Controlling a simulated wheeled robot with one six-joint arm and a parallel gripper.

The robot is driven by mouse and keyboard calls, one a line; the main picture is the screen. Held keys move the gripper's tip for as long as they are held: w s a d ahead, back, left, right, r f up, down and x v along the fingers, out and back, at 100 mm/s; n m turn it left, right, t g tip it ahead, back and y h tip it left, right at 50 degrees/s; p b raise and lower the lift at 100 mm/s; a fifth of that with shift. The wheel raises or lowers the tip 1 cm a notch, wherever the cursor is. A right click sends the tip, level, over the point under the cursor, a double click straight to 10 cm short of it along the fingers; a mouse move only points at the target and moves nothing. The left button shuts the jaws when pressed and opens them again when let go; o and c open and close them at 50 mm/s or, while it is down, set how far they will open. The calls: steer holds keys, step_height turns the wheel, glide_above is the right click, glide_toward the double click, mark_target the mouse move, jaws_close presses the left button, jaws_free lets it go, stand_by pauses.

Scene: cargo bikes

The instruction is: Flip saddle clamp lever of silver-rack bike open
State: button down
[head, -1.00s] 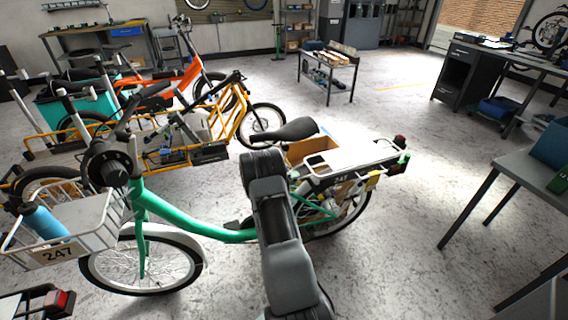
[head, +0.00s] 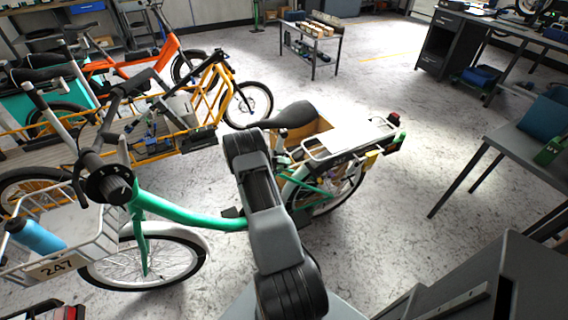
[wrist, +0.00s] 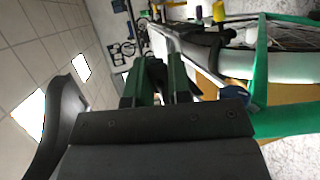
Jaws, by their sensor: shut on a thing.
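The green bike with the silver rack (head: 352,140) stands in the middle of the head view, with its black saddle (head: 293,115) just right of my arm. My gripper (wrist: 156,78) shows in the wrist view, its two dark green fingers shut around a small dark part, which I take to be the saddle clamp lever. The fingers hide most of the lever, so its angle cannot be told. The green frame (wrist: 262,75) runs down the right of the wrist view. In the head view my arm hides the gripper and the clamp.
A front basket (head: 85,250) with a blue bottle (head: 36,236) is at the left. An orange bike (head: 150,60) and a yellow-framed cargo bike (head: 215,95) stand close behind. A grey table (head: 525,145) is at the right. Floor is open between bike and table.

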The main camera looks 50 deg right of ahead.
stand_by(0.4)
steer(key=c, duration=1)
jaws_free()
steer(key=shift+c, duration=0.2)
steer(key=shift+w, duration=0.1)
steer(key=b+v, duration=0.1)
steer(key=v, duration=1.2)
steer(key=shift+w+a, duration=0.15)
steer(key=shift+w, duration=0.1)
